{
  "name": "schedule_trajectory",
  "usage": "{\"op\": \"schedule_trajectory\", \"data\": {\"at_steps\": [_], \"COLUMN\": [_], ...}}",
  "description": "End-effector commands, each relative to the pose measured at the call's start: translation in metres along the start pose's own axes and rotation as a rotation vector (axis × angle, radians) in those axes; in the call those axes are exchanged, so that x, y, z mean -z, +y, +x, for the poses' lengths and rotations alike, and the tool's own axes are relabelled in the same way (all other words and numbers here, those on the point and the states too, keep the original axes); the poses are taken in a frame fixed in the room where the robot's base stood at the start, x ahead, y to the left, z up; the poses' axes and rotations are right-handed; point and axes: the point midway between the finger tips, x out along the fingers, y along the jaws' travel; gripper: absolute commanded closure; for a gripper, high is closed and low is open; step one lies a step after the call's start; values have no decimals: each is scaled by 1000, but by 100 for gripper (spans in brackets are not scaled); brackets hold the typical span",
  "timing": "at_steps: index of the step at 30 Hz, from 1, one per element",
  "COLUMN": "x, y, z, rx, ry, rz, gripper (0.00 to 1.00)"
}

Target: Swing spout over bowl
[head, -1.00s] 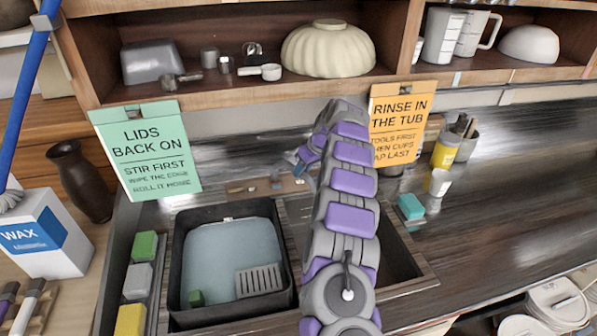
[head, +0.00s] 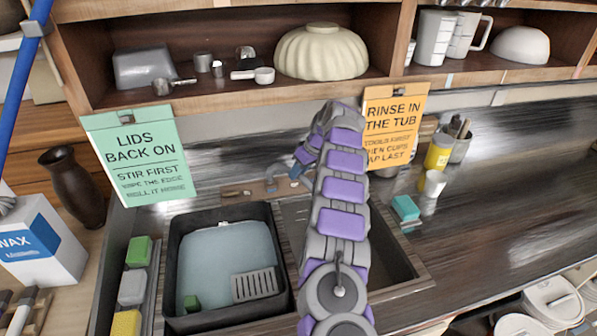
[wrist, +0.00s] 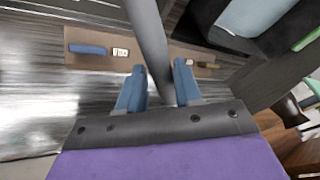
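The spout (wrist: 149,35) is a smooth grey tube that runs down between my fingers in the wrist view. A small grey tap-like fitting (head: 271,181) shows behind the sink in the head view; my arm partly hides this area. My gripper (wrist: 159,82) has two blue fingers, one on each side of the tube. They stand apart, and I cannot tell whether either touches it. The sink has a right bowl (head: 393,250), dark and partly hidden by my arm. On the left is a black tub (head: 178,238) of pale blue water.
A green sign (head: 135,155) and an orange sign (head: 394,125) hang under the shelf. Coloured sponges (head: 131,287) line the sink's left side. A teal block (head: 405,208) and a yellow container (head: 438,152) stand on the right counter, which has free room.

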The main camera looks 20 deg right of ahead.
Motion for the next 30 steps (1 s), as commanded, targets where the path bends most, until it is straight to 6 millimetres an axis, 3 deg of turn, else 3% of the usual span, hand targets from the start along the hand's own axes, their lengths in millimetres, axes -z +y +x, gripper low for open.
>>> {"op": "schedule_trajectory", "data": {"at_steps": [5, 16, 30], "x": [0, 0, -1], "y": [-1, -3, -23], "z": [0, -1, 3], "rx": [0, -2, -50], "ry": [0, 1, 28], "rz": [-1, 7, 130], "gripper": [49, 49, 49]}}
